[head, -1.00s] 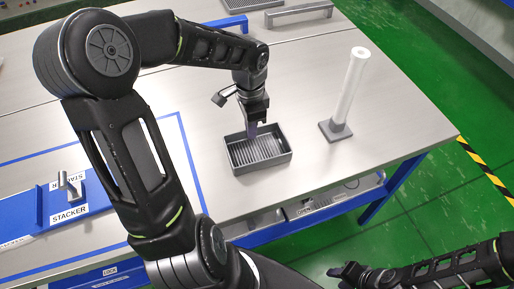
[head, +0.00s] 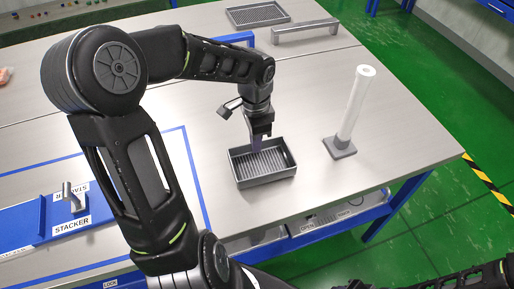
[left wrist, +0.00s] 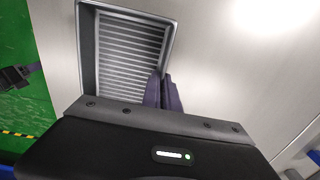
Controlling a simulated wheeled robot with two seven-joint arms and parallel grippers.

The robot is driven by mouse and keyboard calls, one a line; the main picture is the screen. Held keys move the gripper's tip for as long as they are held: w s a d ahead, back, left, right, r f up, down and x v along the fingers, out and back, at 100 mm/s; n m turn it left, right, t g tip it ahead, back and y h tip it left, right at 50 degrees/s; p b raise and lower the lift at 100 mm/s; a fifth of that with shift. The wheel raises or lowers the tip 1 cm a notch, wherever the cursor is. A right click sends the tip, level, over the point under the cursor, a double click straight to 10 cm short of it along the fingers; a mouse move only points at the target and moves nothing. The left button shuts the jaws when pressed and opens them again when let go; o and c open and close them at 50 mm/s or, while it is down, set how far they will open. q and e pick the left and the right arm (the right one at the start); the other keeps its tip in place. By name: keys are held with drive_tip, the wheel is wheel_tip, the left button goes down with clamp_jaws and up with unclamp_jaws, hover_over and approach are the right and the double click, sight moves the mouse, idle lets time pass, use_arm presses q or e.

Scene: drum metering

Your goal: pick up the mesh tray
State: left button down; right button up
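The mesh tray (head: 262,181) is a dark grey rectangular tray with a ribbed floor, flat on the steel table in the head view. In the left wrist view, the tray (left wrist: 87,60) fills the upper left. My left gripper (head: 257,145) points down at the tray's far wall. Its purple fingers (left wrist: 163,92) are close together, with the tray's wall running between them; they look shut on it. The fingertips are partly hidden.
A white tube (head: 354,105) stands upright on a grey base (head: 340,147) right of the tray. A grey handle-like bar (head: 306,28) and another dark tray (head: 257,14) are farther back. A blue stacker fixture (head: 40,220) lies at left. The table between tray and tube is clear.

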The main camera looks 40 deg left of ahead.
use_arm(q)
wheel_tip(320, 180, up, 9)
drive_tip(key=shift+r, duration=0.15)
